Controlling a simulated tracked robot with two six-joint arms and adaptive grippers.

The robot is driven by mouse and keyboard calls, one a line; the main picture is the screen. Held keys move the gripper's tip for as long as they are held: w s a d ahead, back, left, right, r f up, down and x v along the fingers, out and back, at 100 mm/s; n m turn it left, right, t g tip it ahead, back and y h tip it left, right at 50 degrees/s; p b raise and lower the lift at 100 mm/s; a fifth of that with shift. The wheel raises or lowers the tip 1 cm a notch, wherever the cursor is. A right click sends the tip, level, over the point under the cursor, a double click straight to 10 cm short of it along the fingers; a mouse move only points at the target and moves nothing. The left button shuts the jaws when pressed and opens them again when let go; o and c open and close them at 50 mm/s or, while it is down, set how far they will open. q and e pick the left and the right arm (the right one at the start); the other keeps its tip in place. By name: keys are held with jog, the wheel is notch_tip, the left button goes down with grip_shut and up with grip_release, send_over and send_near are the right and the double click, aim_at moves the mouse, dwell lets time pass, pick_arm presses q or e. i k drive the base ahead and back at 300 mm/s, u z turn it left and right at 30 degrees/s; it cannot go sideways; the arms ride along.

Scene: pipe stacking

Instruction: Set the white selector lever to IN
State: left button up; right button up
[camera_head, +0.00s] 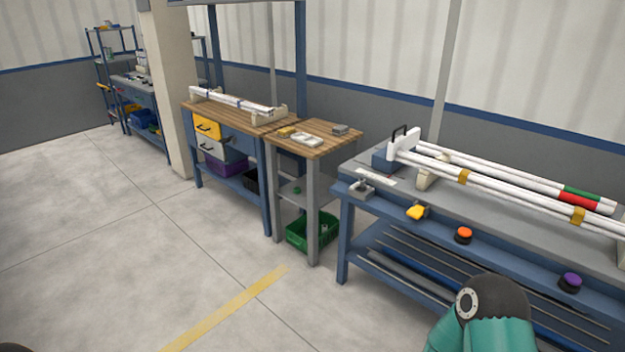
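What looks like the white selector lever (361,187) is a small pale fitting on the left end of the front rail of the blue workbench (345,240). It is too small to tell which position it is set to, and no IN marking is readable. A teal and dark arm part of mine shows at the bottom right, in front of the bench. Neither of my grippers is in view.
Along the same rail are a yellow control (417,212), an orange knob (463,235) and a purple knob (570,282). White pipes (500,193) lie on the bench top. A wooden table (310,136) stands left of it. The floor (130,240) at left is clear.

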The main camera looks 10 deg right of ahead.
aim_at(361, 181)
jog(key=u, duration=0.25)
jog(key=i, duration=1.9)
jog(key=z, duration=0.8)
jog(key=k, duration=0.85)
jog(key=z, duration=0.2)
jog(key=i, duration=0.9)
jog(key=u, duration=0.1)
